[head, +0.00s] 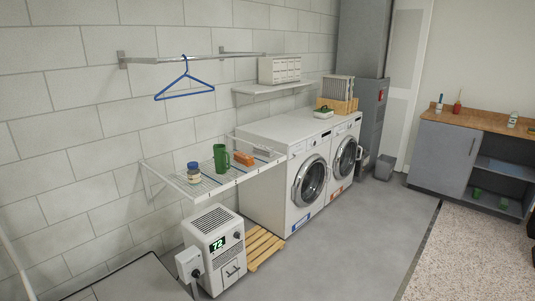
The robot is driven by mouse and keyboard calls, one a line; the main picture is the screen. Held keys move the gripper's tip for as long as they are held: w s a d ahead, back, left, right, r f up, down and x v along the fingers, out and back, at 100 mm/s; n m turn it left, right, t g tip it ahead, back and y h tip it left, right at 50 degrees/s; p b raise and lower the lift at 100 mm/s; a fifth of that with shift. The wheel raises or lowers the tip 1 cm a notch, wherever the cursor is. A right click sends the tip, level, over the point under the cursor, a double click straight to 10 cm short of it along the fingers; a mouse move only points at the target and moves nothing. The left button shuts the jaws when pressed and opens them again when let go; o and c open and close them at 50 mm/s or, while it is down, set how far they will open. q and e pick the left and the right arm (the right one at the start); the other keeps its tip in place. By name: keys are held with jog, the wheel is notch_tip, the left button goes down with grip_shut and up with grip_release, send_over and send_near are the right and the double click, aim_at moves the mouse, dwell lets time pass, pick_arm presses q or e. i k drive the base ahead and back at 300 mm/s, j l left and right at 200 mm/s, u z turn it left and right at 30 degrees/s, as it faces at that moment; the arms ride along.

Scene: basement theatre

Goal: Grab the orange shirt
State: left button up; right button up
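No garment that is clearly an orange shirt shows in the head view. A small orange item (243,158) lies on the wire shelf (205,186) on the wall; it is too small to tell whether it is folded cloth. A blue hanger (185,78) hangs empty from the metal wall rail (160,60) above. Neither of my grippers is in view.
Below is a white dehumidifier (214,240) beside a wooden pallet (264,248). Two front-loading machines (290,150) line the wall. A grey cabinet (443,157) stands right. Grey floor (350,250) between is clear.

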aim_at(244, 159)
jog(key=i, duration=1.95)
jog(key=j+u, duration=0.05)
jog(key=j, duration=0.05)
